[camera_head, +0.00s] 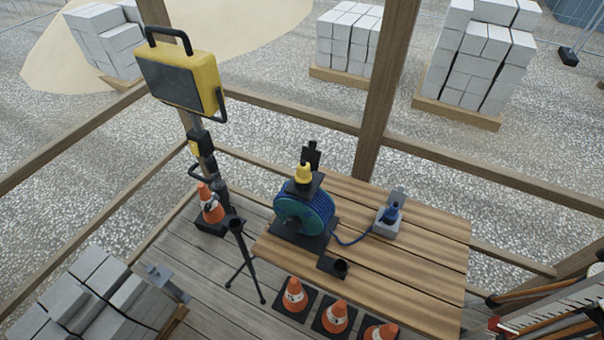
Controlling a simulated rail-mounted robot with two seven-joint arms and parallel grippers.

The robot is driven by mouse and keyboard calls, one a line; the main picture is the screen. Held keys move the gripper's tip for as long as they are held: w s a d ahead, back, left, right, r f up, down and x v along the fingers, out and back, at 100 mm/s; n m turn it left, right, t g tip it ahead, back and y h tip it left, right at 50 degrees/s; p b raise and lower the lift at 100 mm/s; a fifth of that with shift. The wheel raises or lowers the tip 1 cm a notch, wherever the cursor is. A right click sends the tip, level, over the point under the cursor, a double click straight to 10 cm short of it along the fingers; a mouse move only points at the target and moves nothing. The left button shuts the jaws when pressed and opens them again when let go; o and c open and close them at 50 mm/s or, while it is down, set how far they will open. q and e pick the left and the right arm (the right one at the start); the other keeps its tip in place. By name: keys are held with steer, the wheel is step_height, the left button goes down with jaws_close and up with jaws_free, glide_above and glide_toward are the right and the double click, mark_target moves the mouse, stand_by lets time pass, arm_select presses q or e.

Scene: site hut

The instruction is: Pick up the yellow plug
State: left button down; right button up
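The yellow plug (303,173) stands upright on a black plate or socket on top of the cable reel (304,212). An upright black flap (311,154) is just behind it. The reel is blue and green and stands on a dark base on the wooden table (420,270). I cannot tell whether the plug is seated in a socket or only resting there. I cannot make out either of my grippers in this view.
A blue plug (391,213) sits at a grey socket box (388,229), with a blue cable running to the reel. A black holder (341,267) is near the table's front. Traffic cones (336,316) stand before the table. A work light (180,77) rises left.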

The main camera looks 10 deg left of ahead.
arm_select(q)
steer(key=c, duration=0.6)
jaws_free()
steer(key=shift+c, duration=0.2)
